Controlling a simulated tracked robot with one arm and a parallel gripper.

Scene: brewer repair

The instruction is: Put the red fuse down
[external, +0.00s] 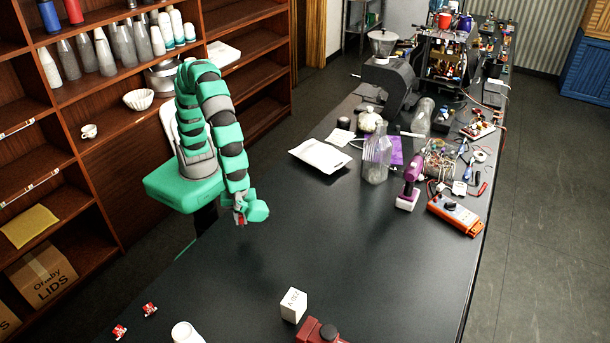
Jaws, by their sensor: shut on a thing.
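My gripper (240,217) hangs down over the left edge area of the dark table. It is shut on the red fuse (241,221), of which only a small red bit shows between the fingers. The rest of the fuse is hidden by the fingers. The fuse appears held above the tabletop (290,235); its exact height cannot be told.
Two small red-and-white items (150,309) lie at the table's front left, near a white cup (185,333). A white box (293,305) and a dark red device (318,331) stand at the front. Tools, including a purple drill (411,180), crowd the right. The table's middle is clear.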

